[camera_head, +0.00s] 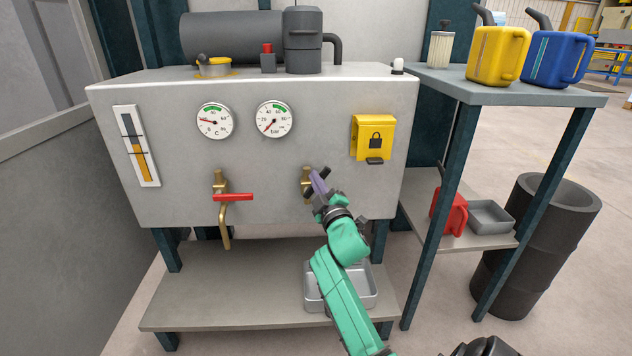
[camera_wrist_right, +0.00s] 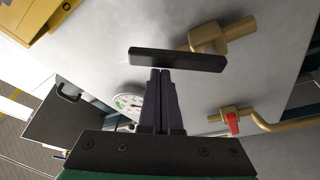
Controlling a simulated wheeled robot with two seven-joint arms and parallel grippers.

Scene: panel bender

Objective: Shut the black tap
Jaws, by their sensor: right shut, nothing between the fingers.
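The black tap has a brass body (camera_head: 306,182) on the front of the grey cabinet, right of centre. Its black handle (camera_head: 325,173) slants up to the right in the head view and is partly covered by my gripper. In the right wrist view the handle (camera_wrist_right: 178,60) is a flat black bar lying across the picture, with the brass body (camera_wrist_right: 222,36) behind it. My right gripper (camera_head: 318,182) is shut and empty. Its purple fingertips (camera_wrist_right: 160,72) are right at the handle's edge; I cannot tell whether they touch. My left gripper is not in view.
A second brass tap with a red handle (camera_head: 232,197) and a bent spout is to the left. A yellow lock box (camera_head: 373,138) is up to the right. A grey tray (camera_head: 368,287) stands on the lower shelf (camera_head: 215,300). A side table (camera_head: 450,85) holds cans.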

